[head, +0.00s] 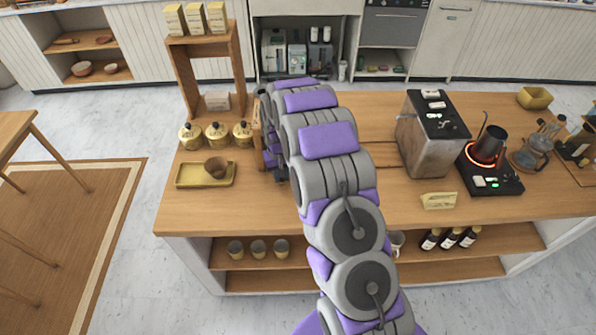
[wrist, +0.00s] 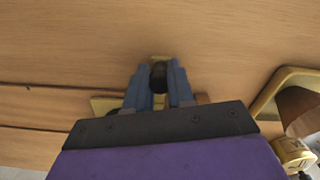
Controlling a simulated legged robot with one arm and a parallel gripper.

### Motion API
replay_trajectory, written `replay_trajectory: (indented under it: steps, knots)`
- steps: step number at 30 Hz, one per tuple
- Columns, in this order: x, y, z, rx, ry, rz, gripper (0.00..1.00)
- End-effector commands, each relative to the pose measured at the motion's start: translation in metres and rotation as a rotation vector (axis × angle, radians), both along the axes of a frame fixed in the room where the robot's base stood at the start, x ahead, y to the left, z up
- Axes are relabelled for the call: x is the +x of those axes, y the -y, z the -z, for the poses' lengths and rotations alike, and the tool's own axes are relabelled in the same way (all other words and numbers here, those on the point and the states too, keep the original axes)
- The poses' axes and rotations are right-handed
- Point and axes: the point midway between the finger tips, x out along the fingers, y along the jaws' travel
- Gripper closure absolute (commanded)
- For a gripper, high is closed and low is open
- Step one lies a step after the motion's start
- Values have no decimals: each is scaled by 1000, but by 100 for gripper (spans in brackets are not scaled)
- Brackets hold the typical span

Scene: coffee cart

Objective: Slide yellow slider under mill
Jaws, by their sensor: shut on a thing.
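My gripper (wrist: 159,90) points down at the wooden counter in the wrist view. Its two blue-grey fingers are closed on a dark knob-like part (wrist: 158,76). Yellow pieces, which look like the yellow slider (wrist: 102,105), show beside and just beyond the fingers; most of it is hidden by my gripper. In the head view my gripper (head: 276,168) is low over the counter, right of the yellow tray, and the slider is hidden behind my arm. I cannot clearly identify the mill; a narrow wooden piece (head: 257,120) stands beside my arm.
A metal-sided machine (head: 420,140) and a glowing burner (head: 487,158) stand at right.

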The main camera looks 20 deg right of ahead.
Motion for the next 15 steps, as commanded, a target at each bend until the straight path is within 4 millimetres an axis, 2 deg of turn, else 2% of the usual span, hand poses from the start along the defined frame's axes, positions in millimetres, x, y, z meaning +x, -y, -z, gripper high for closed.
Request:
replay_trajectory:
  steps: [6, 15]
  knots:
    - [6, -20, 0, 0, 0, 0, 100]
    - [8, -26, 0, 1, 2, 0, 100]
